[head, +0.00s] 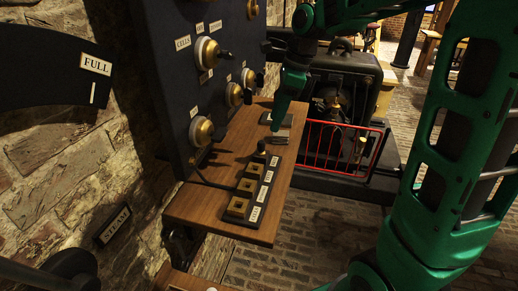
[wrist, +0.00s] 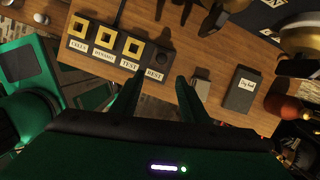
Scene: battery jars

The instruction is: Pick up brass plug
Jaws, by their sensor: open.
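A dark socket strip (head: 250,188) lies on the wooden shelf, with square brass sockets and white labels. The wrist view shows the strip (wrist: 92,56) with labels reading CELLS, DYNAMO, TEST and REST. A dark round-topped plug (head: 261,147) stands upright at the REST end; its top shows in the wrist view (wrist: 163,57). Its brass part is hidden. My gripper (head: 276,127) is above the shelf, beyond the plug. In the wrist view my gripper (wrist: 158,86) is open and empty, its fingertips apart, just below the REST end in the picture.
A small grey object (wrist: 201,83) and a dark book with a white label (wrist: 243,90) lie beside the strip. The dark switch panel (head: 200,75) with brass knobs rises behind the shelf (head: 190,208). A red rail (head: 340,146) fronts the machine beyond the shelf.

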